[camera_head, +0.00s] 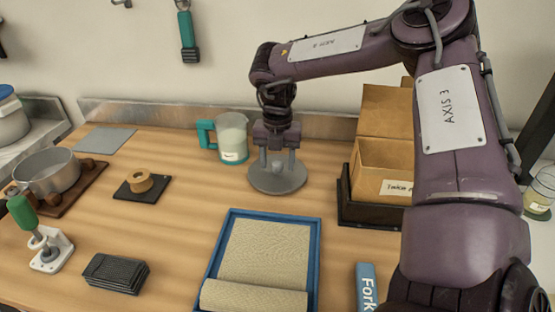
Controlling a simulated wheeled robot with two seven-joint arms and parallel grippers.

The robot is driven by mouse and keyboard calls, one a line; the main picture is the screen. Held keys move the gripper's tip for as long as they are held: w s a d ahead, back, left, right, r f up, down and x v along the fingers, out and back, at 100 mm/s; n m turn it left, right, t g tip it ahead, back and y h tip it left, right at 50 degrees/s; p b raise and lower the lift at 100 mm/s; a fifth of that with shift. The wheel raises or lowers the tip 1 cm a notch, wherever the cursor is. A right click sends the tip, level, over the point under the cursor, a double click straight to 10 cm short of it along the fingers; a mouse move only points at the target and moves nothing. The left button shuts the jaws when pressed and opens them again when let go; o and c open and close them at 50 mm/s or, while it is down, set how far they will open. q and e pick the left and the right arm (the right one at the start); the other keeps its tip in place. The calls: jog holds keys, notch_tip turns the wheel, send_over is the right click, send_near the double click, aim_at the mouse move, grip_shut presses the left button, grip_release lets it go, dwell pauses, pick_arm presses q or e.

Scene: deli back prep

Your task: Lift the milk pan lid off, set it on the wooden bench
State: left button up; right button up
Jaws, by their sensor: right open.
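The milk pan (47,172) is a grey metal pot at the left, standing uncovered on a dark wooden board (84,187). The milk pan lid (277,180) is a flat grey disc at the back middle of the wooden bench (185,215); it looks flat on the bench top. My right gripper (278,158) points straight down over the lid, its fingers apart at the lid's middle. The lid's knob is hard to make out between the fingers. My left gripper is not in view.
A measuring jug (232,138) with a teal handle stands just left of the lid. An open cardboard box (383,165) in a dark tray is to its right. A blue-framed tray (315,250) lies in front. Bare bench lies between the jug and the tape roll (140,181).

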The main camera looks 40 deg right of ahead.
jog(key=shift+r, duration=0.1)
jog(key=shift+r+p, duration=2.85)
jog(key=shift+r, duration=1.05)
notch_tip(320, 180, up, 8)
jog(key=shift+b, duration=0.4)
jog(key=shift+f, duration=0.15)
